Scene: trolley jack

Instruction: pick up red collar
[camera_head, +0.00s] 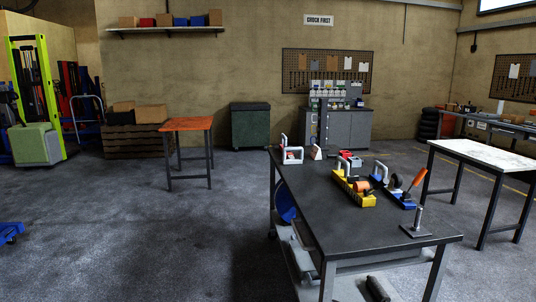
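A dark-topped workbench (335,215) stands at the centre right with several small items on it. A small red piece (345,154) lies near its far edge; it is too small to tell whether it is the red collar. An orange-red handle (417,178) sticks up, tilted, from a blue tool (405,200) at the right side of the bench. A yellow tray-like holder (362,199) with an orange round part sits beside it. Neither of my grippers is in view.
A metal post on a flat plate (417,223) stands at the bench's near right corner. A white-topped table (478,153) is at the right, an orange-topped table (188,124) at the left. The floor left of the bench is mostly clear.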

